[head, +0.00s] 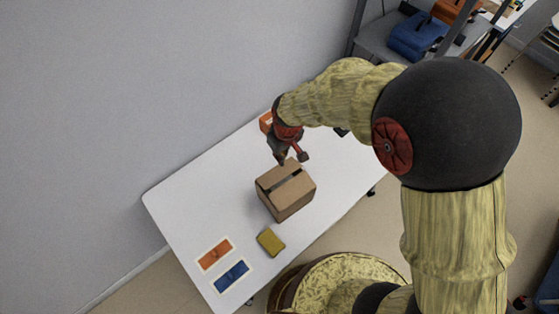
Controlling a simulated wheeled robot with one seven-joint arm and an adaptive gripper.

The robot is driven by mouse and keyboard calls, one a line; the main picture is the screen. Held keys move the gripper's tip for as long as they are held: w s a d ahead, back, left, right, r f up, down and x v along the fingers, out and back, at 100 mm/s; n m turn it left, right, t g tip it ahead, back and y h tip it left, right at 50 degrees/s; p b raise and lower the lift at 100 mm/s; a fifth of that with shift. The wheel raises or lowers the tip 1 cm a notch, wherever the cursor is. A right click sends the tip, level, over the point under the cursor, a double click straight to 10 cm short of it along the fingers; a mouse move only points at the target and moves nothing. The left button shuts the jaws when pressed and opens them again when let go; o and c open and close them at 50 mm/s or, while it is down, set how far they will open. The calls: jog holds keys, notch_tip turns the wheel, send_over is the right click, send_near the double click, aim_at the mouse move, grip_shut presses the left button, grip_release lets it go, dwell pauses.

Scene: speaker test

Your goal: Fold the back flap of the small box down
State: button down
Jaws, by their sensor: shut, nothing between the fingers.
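The small brown cardboard box (291,200) stands on the white table. Its top looks mostly covered by flaps, with a dark strip between them. At this size I cannot tell exactly how each flap lies. My gripper (284,160), dark with red parts, is just above the far edge of the box top. It is shut and holds nothing. Whether it touches the box is not clear. My arm hides part of the table behind the box.
On the white table (185,203) lie an orange panel (215,254), a blue panel (232,276) and a yellow block (271,241). An orange object (265,121) is partly hidden behind my gripper. A grey wall runs along the left.

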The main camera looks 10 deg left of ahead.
notch_tip(320, 180, up, 6)
send_over(283, 175)
jog(key=f+b, duration=0.1)
jog(key=f, duration=0.2)
jog(key=w+a+f+b, duration=0.1)
jog(key=f+b, duration=0.1)
jog(key=f, duration=0.1)
jog(key=f+b, duration=0.1)
jog(key=f, duration=0.2)
jog(key=shift+w+a+f+b, duration=0.2)
jog(key=shift+w+f+b, duration=0.05)
jog(key=shift+f+b, duration=0.15)
jog(key=shift+s+d+f, duration=0.2)
jog(key=shift+f, duration=0.3)
jog(key=shift+s+d+f, duration=0.15)
jog(key=shift+d+f, duration=0.05)
jog(key=shift+f, duration=0.25)
jog(key=shift+s+d+f, duration=0.15)
jog(key=shift+s+f, duration=0.05)
jog(key=shift+f, duration=0.35)
jog(key=shift+f, duration=0.1)
jog(key=shift+s+d+f+b, duration=0.35)
jog(key=shift+f+b, duration=0.2)
jog(key=shift+f, duration=0.1)
jog(key=shift+r, duration=0.2)
